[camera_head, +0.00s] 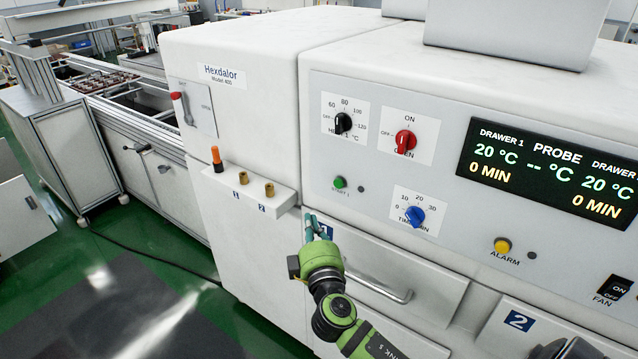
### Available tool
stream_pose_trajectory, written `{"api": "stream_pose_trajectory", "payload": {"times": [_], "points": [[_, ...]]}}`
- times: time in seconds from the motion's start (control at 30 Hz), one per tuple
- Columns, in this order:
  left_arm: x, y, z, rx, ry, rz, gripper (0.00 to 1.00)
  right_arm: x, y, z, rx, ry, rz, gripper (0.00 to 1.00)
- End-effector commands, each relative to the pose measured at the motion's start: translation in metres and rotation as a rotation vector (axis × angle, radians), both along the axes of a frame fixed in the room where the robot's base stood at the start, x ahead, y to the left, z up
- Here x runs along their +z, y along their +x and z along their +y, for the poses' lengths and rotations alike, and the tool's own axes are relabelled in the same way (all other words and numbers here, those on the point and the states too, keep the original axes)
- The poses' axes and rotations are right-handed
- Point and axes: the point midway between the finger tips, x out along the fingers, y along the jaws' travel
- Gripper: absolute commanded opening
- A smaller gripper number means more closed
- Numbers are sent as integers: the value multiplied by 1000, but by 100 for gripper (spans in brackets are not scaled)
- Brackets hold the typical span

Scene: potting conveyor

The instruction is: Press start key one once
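The green start key one (339,182), a round button labelled START 1, sits on the grey control panel of the white oven, left of the blue timer knob (414,216). My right gripper (313,224) is below and a little left of the key, apart from it in the picture, by the top left corner of drawer 1 (390,263). Its teal fingers point up towards the panel and look close together; whether they are fully shut is unclear. I see nothing held between them. My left gripper is not in view.
A small ledge (250,190) with an orange-tipped plug and brass sockets juts out left of the gripper. The drawer handle (380,288) sticks out to its right. A red knob (405,141), black heat knob (342,122) and yellow alarm button (502,245) share the panel.

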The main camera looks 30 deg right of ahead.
Motion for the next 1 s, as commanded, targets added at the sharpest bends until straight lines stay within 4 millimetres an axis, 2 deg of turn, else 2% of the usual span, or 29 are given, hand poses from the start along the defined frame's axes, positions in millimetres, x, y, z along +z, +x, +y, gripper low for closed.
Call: {"api": "stream_pose_trajectory", "payload": {"times": [0.03, 0.2, 0.63, 0.77, 1.0], "points": [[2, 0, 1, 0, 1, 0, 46, 12, -1, 0, -3, -8, -21, 0], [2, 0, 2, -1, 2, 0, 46, 28, -3, -1, -11, -21, -55, 0], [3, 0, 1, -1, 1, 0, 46, 28, -1, -3, -11, -23, -56, 0], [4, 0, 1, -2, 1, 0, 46, 28, 3, -13, -11, -24, -55, 0], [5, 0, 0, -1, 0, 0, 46, 28, 16, -45, -11, -26, -55, 0]]}}
